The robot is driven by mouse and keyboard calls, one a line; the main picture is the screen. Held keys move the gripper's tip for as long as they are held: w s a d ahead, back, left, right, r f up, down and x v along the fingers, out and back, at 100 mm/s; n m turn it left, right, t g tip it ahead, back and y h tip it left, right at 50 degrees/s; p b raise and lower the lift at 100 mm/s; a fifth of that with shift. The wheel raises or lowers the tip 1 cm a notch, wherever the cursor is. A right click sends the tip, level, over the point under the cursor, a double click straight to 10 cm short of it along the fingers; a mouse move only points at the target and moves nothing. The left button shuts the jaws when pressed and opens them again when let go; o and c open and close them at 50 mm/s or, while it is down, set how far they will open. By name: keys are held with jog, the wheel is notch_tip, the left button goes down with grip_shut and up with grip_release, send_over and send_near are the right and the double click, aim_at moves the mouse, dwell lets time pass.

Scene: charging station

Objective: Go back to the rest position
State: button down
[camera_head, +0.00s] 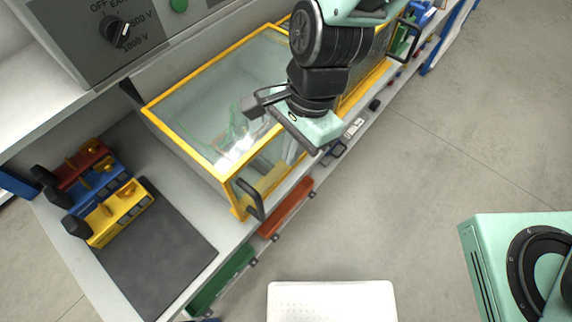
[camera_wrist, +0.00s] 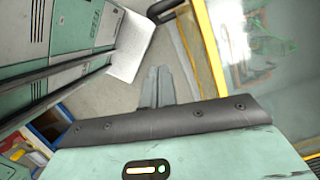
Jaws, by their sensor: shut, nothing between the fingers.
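My gripper shows in the wrist view (camera_wrist: 157,75) with its two grey fingers side by side, touching and empty. In the head view, my arm comes down from the top and the teal hand hangs near the front edge of a yellow-framed glass case (camera_head: 183,133).
Red, blue and yellow devices (camera_head: 120,212) sit by a dark mat (camera_head: 165,250) on the bench at left. A dial panel (camera_head: 110,35) stands above. Black door handles (camera_head: 250,200) stick out from the case. Open floor (camera_head: 450,130) lies to the right.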

jog(key=shift+v, duration=1.6)
jog(key=s+d+r+n+t+h+b, duration=0.1)
jog(key=s+d+r+n+b, duration=0.2)
jog(key=d+n, duration=0.9)
jog(key=s+n+b, duration=0.1)
jog(key=s+n, duration=0.2)
jog(key=n, duration=0.3)
jog(key=shift+d+t+h+b, duration=0.3)
jog(key=shift+d+t+b, duration=0.05)
jog(key=shift+d+t, duration=0.05)
